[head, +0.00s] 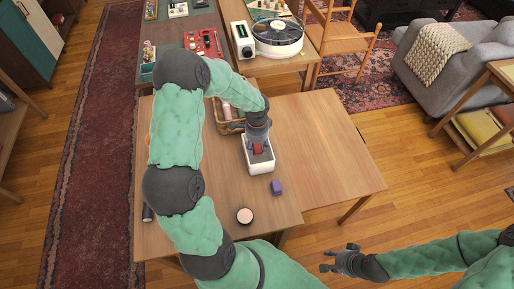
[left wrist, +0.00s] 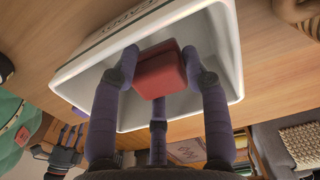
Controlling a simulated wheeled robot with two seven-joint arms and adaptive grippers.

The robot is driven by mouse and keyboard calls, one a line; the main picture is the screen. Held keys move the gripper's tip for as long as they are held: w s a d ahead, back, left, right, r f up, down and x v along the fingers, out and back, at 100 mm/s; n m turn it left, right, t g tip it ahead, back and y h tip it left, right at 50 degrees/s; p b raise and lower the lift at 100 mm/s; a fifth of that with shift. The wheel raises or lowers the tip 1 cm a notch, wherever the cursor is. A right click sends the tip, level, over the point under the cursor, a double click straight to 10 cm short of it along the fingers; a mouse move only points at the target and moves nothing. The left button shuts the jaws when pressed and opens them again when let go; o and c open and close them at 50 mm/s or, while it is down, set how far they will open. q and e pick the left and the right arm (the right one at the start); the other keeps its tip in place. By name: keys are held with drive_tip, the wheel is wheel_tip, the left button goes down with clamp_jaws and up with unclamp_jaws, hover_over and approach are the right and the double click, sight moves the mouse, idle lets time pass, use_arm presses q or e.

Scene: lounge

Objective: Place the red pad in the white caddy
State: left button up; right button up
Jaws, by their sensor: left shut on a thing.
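The red pad (left wrist: 162,74) is a small red block held between the fingers of my left gripper (left wrist: 160,66). The left gripper (head: 258,143) is shut on it, pointing down over the white caddy (head: 260,167). In the left wrist view the caddy (left wrist: 228,60) is an open white tub with lettering on its rim, and the pad shows within its opening. The pad also shows in the head view (head: 258,149). I cannot tell whether it touches the caddy floor. My right gripper (head: 338,259) is empty, with fingers spread, off the table at the lower right.
A purple block (head: 277,188) stands just in front of the caddy. A round pale-topped tin (head: 245,215) lies nearer the front edge. A wicker basket (head: 222,122) stands behind my left arm. The right part of the wooden table (head: 325,160) is clear.

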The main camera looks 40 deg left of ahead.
sight(257, 145)
use_arm(q)
drive_tip(key=shift+f, duration=0.15)
drive_tip(key=shift+f, duration=0.1)
drive_tip(key=shift+f, duration=0.45)
drive_tip(key=shift+f+b, duration=0.1)
drive_tip(key=shift+b, duration=0.25)
drive_tip(key=o, duration=0.9)
wheel_tip(257, 145, up, 13)
drive_tip(key=p, duration=0.5)
